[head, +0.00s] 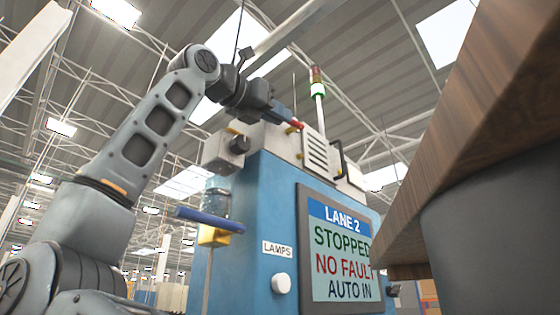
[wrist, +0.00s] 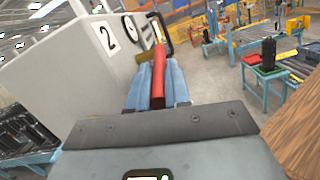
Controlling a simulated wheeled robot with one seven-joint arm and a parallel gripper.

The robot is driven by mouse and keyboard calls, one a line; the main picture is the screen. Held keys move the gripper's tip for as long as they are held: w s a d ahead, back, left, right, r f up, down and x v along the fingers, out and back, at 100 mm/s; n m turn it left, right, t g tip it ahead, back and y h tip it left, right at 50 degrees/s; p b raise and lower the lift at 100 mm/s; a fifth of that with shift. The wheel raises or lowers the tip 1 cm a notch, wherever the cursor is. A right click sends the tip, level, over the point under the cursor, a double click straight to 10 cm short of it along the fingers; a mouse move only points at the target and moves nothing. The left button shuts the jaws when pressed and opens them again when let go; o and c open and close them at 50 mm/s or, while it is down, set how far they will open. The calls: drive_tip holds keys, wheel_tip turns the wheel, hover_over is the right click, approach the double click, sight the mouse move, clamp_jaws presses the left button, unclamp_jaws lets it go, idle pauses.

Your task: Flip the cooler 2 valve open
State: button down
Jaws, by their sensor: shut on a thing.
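The cooler 2 valve has a red lever (wrist: 158,80), which runs lengthwise between the blue fingers of my gripper (wrist: 157,88) in the wrist view. My gripper is shut on this lever. The lever's red end (head: 297,124) also shows in the head view, just past my gripper (head: 285,115) at the top of the blue cabinet. The pale cooler box (wrist: 85,65) bears a "2" and a round gauge beside the lever. The valve body is mostly hidden, so I cannot tell whether the valve is open.
The blue cabinet (head: 250,205) carries a screen (head: 340,250) reading "LANE 2 STOPPED, NO FAULT, AUTO IN". A blue bar (head: 210,220) sticks out at its left. A stack light (head: 317,85) stands behind. A wooden top (head: 480,130) fills the right side.

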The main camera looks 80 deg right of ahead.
drive_tip(key=f+h+b, duration=0.1)
drive_tip(key=b, duration=0.1)
drive_tip(key=f+g+h+b, duration=0.1)
drive_tip(key=b, duration=0.1)
drive_tip(key=shift+s+d+h, duration=0.1)
drive_tip(key=shift+d+h, duration=0.1)
drive_tip(key=shift+h, duration=0.2)
drive_tip(key=shift+r, duration=0.15)
drive_tip(key=c, duration=1.4)
unclamp_jaws()
drive_tip(key=shift+o, duration=0.2)
drive_tip(key=b+v, duration=0.1)
drive_tip(key=v, duration=0.6)
drive_tip(key=shift+w+a+f, duration=0.2)
drive_tip(key=shift+w+a, duration=0.05)
